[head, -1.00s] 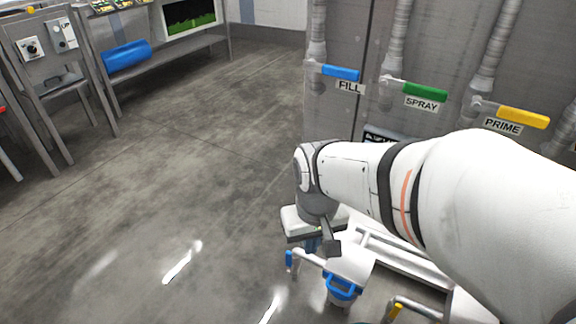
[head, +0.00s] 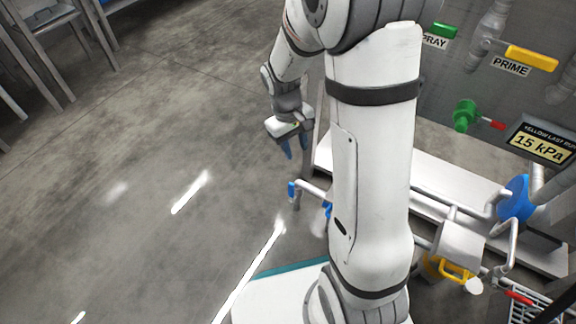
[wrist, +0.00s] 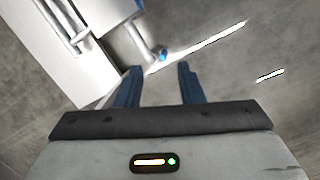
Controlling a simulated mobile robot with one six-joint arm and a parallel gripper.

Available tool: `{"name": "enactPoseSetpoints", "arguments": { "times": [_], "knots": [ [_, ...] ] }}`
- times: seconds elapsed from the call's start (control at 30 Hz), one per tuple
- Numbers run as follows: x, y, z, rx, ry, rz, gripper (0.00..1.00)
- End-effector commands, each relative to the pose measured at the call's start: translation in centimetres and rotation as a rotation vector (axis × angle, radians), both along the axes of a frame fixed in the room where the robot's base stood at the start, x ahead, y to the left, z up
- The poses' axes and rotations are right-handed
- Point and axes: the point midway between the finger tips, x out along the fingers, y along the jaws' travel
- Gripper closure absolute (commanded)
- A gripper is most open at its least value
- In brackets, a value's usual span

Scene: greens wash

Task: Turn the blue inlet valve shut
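My gripper (head: 295,147) hangs over the floor in the head view, its blue fingers pointing down. In the wrist view my gripper (wrist: 158,86) is open, with nothing between the fingers. A small blue piece (head: 291,190) sits at the end of a pale pipe, below and apart from the fingers. It also shows in the wrist view (wrist: 162,54), beyond the fingertips. A blue handle (head: 328,210) beside that pipe is mostly hidden by my arm. I cannot tell for sure which blue part is the inlet valve.
A white ledge (head: 452,180) carries pipes, a blue round part (head: 516,199) and a yellow handle (head: 456,272). Green and yellow (head: 531,58) levers are on the wall, with a 15 kPa display (head: 542,146).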

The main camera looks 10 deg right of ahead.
Motion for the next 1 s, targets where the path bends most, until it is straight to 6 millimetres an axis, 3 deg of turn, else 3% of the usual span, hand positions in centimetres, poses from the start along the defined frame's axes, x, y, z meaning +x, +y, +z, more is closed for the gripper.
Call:
{"name": "enactPoseSetpoints", "arguments": {
  "times": [0.1, 0.3, 0.6, 0.7, 1.0],
  "knots": [
    [2.4, 0.2, -3.3, -0.018, 0.053, 0.078, 0.65],
    [5.3, 0.6, -9.9, -0.039, 0.132, 0.211, 0.65],
    [6.7, 1.0, -19.5, -0.053, 0.230, 0.379, 0.65],
    [6.7, 1.1, -21.1, -0.054, 0.244, 0.408, 0.65],
    [6.2, 0.7, -23.5, -0.054, 0.254, 0.422, 0.65]
  ]
}}
